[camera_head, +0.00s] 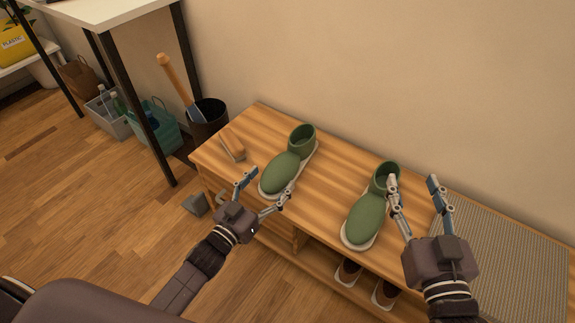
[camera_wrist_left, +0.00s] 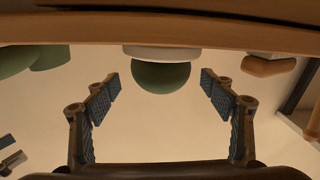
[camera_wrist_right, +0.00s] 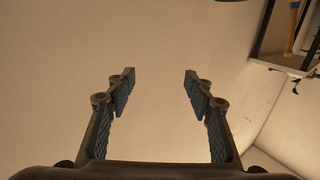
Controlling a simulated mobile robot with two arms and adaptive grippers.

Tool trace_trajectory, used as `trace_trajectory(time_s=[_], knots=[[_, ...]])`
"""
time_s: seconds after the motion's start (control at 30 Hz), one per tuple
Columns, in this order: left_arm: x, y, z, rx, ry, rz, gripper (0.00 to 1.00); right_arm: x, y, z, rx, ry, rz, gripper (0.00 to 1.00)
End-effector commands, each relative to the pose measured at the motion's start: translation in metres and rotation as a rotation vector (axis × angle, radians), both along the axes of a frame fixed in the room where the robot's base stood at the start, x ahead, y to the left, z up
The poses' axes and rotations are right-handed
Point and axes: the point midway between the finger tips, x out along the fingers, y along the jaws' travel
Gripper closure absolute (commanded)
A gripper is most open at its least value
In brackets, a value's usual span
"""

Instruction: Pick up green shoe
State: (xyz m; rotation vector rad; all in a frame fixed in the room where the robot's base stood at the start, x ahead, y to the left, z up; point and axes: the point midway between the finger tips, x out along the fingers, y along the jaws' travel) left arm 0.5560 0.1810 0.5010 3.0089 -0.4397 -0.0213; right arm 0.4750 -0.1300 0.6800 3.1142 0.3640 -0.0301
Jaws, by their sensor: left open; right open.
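Two green shoes with white soles stand on a wooden bench (camera_head: 330,172). The left green shoe (camera_head: 284,172) is near the bench's left part; the right green shoe (camera_head: 368,215) is further right. My left gripper (camera_head: 266,190) is open and empty at the bench's front edge, just in front of the left shoe's toe. In the left wrist view this shoe's toe (camera_wrist_left: 160,76) appears upside down between and beyond the fingers. My right gripper (camera_head: 415,183) is open and empty above the bench, right of the right shoe, with one finger overlapping its heel in the picture.
A wooden brush (camera_head: 232,146) lies on the bench's left end. A woven grey mat (camera_head: 500,262) covers the right end. Brown shoes (camera_head: 384,293) sit on the lower shelf. A dark bin (camera_head: 207,117) and a table leg (camera_head: 135,95) stand left of the bench.

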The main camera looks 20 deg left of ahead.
Motion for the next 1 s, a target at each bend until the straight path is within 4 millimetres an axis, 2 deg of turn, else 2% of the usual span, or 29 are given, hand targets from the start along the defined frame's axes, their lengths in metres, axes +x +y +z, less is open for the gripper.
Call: trace_trajectory(time_s=[0.2, 0.4, 0.73, 1.0], knots=[[0.022, -0.004, -0.002, 0.001, -0.002, 0.000, 0.24, -0.001, 0.006, 0.042, 0.053, -0.199, 0.013, 0.52], [0.038, -0.009, -0.002, 0.001, 0.000, 0.000, 0.24, -0.007, 0.007, 0.070, 0.085, -0.321, 0.019, 0.52], [0.040, -0.010, -0.001, 0.001, 0.001, 0.001, 0.24, -0.009, 0.008, 0.077, 0.092, -0.346, 0.020, 0.52], [0.040, -0.010, -0.001, 0.001, 0.001, 0.001, 0.54, -0.009, 0.007, 0.077, 0.091, -0.345, 0.020, 0.52]])
